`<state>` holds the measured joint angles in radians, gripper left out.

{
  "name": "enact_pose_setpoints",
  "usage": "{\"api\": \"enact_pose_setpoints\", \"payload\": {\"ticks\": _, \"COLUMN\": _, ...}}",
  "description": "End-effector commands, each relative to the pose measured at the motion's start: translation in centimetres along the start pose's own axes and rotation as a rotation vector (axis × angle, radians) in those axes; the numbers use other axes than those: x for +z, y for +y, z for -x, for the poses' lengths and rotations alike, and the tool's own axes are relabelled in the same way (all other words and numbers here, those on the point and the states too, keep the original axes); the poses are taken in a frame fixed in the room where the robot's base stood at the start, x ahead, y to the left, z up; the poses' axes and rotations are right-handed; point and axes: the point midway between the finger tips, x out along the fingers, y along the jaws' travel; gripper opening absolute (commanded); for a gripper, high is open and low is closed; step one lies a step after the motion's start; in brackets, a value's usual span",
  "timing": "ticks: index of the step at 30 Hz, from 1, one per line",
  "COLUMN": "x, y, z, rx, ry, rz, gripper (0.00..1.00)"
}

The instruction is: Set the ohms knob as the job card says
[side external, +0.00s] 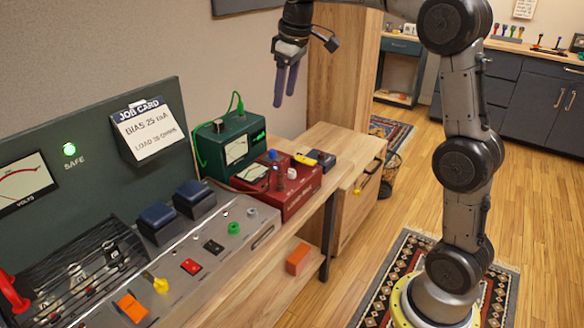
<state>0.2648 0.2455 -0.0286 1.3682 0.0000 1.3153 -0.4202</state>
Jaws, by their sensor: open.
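The job card (148,128) is on the dark green back panel at the left. It reads "BIAS 25 mA" and a "LOAD … OHMS" line whose number is hard to read. A red box (302,196) on the bench has a small meter (252,172), a white knob (292,173) and a blue-topped post (271,155). No ohms label is legible, so I cannot tell which control is the ohms knob. My gripper (284,97) points down with its purple fingers apart and empty. It is in the air above the boxes, touching nothing.
A green metered box (226,140) with a green cable stands behind the red box. A yellow-and-dark item (320,158) lies at its right. The console (190,250) at the front left carries switches and a red lever (12,292). Air around my gripper is free.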

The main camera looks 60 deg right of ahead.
Motion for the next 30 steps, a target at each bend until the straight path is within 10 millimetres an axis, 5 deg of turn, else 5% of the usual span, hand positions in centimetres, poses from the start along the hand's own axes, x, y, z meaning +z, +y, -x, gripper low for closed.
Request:
{"api": "enact_pose_setpoints", "payload": {"ticks": 6, "x": -2.5, "y": 6.4, "z": -8.6, "rx": -0.031, "ry": -0.109, "rz": -0.069, "gripper": 0.63}}
{"api": "enact_pose_setpoints", "payload": {"ticks": 12, "x": -1.7, "y": 9.8, "z": -15.2, "rx": -0.064, "ry": -0.190, "rz": -0.129, "gripper": 0.63}}
{"api": "enact_pose_setpoints", "payload": {"ticks": 23, "x": 0.1, "y": 10.5, "z": -19.3, "rx": -0.083, "ry": -0.231, "rz": -0.156, "gripper": 0.63}}
{"api": "enact_pose_setpoints", "payload": {"ticks": 30, "x": 1.1, "y": 10.0, "z": -23.9, "rx": -0.084, "ry": -0.233, "rz": -0.155, "gripper": 0.63}}
